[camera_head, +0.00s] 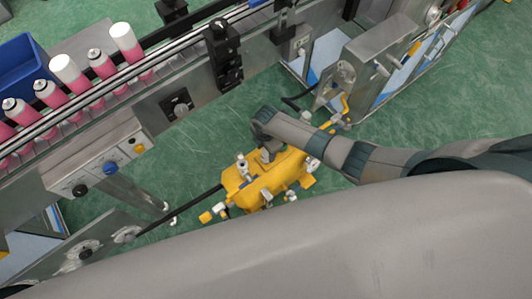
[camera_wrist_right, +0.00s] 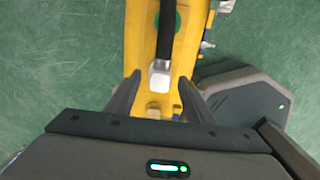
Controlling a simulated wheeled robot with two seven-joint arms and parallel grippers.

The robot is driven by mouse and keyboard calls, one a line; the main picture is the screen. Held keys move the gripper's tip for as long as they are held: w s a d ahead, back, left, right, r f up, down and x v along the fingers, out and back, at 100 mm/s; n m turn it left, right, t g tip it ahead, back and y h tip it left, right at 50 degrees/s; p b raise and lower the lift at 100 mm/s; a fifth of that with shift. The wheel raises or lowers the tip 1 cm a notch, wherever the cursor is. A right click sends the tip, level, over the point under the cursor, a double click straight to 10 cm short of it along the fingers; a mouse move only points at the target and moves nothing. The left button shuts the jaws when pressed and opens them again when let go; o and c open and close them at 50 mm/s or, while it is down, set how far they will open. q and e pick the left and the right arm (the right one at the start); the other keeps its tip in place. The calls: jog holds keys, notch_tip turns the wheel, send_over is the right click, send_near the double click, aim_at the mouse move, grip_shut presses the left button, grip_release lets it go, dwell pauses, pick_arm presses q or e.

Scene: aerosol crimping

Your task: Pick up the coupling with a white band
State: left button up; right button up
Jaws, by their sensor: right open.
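The white band (camera_wrist_right: 160,74) shows in the right wrist view at the end of a black tube-like part (camera_wrist_right: 167,30), which I take to be the coupling. It is over a yellow tank-like body (camera_wrist_right: 139,40). My right gripper (camera_wrist_right: 157,98) is open. Its two dark fingers are on either side of the space just below the white band, and nothing is clamped between them. In the head view my right arm reaches in from the right, and its wrist end is over the yellow unit (camera_head: 262,188). The fingertips are hard to make out there. My left gripper is not in view.
A conveyor with pink and white cans (camera_head: 75,75) and a blue bin (camera_head: 22,70) is at upper left. A steel machine (camera_head: 375,60) stands at upper right. A dark hose (camera_head: 180,210) runs left from the yellow unit. Green floor (camera_head: 450,110) is open at right.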

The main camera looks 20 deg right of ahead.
jog(key=shift+f, duration=0.3)
grip_shut()
dwell(0.3)
jog(key=shift+r, duration=0.1)
